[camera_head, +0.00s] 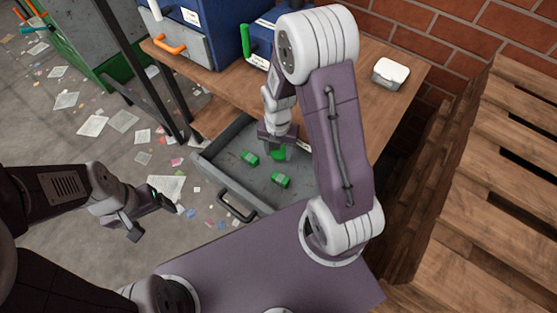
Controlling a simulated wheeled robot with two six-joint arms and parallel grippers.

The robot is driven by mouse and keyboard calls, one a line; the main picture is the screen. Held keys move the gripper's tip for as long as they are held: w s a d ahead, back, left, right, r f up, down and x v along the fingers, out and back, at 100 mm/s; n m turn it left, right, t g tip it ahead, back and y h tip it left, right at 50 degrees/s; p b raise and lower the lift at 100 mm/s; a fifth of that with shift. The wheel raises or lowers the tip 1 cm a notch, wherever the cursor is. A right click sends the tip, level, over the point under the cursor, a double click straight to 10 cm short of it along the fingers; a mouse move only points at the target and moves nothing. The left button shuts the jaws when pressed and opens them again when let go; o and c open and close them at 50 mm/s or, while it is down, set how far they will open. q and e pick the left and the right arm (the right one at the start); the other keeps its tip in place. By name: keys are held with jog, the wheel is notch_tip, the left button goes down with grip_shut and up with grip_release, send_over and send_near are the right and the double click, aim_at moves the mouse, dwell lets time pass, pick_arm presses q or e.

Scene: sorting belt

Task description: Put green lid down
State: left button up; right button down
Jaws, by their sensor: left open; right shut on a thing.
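My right gripper (277,144) reaches down into an open grey drawer (225,187) below the wooden table. It is shut on a green lid (280,154), which is partly hidden by the fingers and sits low, close to the drawer floor. I cannot tell whether it touches the floor. Two more small green pieces lie on the drawer floor: one to the left (250,157) and one nearer to me (281,180). My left gripper (151,214) is open and empty, out over the littered floor left of the drawer.
A wooden table (375,105) bears a white box (390,73). Blue bins (215,22) with orange and green handles stand at the back. Wooden pallets (490,170) are at the right, before a brick wall. Paper scraps litter the floor at left.

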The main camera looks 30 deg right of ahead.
aim_at(278, 154)
notch_tip(278, 154, down, 4)
jog(key=shift+f+b, duration=0.15)
jog(key=shift+b, duration=0.55)
jog(key=shift+f, duration=0.45)
jog(key=c, duration=0.7)
grip_release()
jog(key=shift+o, duration=0.2)
jog(key=shift+r, duration=0.1)
